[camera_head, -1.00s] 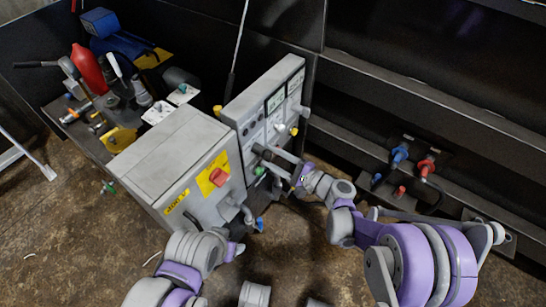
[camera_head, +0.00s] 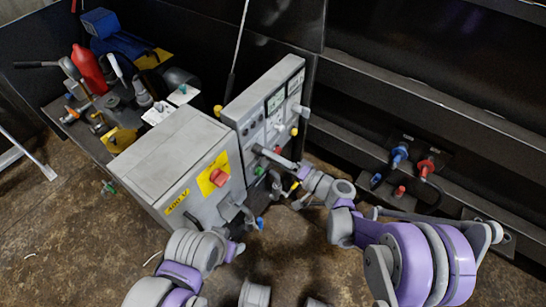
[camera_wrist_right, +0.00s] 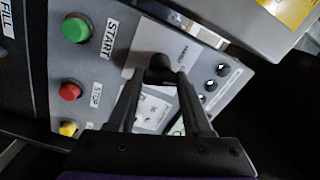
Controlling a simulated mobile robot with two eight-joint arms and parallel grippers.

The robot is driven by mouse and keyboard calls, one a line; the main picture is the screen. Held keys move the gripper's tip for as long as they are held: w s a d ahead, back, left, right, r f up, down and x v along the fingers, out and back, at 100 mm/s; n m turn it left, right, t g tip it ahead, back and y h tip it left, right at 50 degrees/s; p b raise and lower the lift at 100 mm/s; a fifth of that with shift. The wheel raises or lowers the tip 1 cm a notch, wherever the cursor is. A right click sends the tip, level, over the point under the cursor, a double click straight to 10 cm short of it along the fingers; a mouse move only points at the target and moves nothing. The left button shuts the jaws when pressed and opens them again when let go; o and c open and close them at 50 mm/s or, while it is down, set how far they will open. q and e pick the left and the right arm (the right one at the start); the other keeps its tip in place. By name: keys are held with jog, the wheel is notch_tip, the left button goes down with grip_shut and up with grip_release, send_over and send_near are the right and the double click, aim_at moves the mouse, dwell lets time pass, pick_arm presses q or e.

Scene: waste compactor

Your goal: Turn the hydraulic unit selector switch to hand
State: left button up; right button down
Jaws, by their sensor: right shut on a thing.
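The grey control panel (camera_head: 262,92) stands upright behind a grey cabinet in the head view. In the right wrist view, a black selector knob (camera_wrist_right: 160,68) sits on a light plate on this panel (camera_wrist_right: 118,65). My right gripper (camera_wrist_right: 161,76) has its two dark fingers on either side of the knob and is shut on it. In the head view my right gripper (camera_head: 264,152) reaches the panel's lower front from the right and hides the knob.
A green START button (camera_wrist_right: 75,28), a red STOP button (camera_wrist_right: 70,91) and a yellow button (camera_wrist_right: 68,128) are left of my fingers. The grey cabinet (camera_head: 168,150) carries a red switch (camera_head: 219,177). Blue (camera_head: 400,153) and red (camera_head: 427,167) couplings are at right.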

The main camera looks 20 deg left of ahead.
jog(key=n, duration=0.4)
jog(key=shift+n, duration=0.4)
dwell(0.4)
jog(key=shift+c, duration=1.6)
grip_release()
jog(key=shift+d, duration=0.1)
jog(key=p+v, duration=0.1)
jog(key=v, duration=0.9)
jog(key=shift+d, duration=0.3)
jog(key=shift+s+r, duration=0.1)
jog(key=shift+s, duration=0.05)
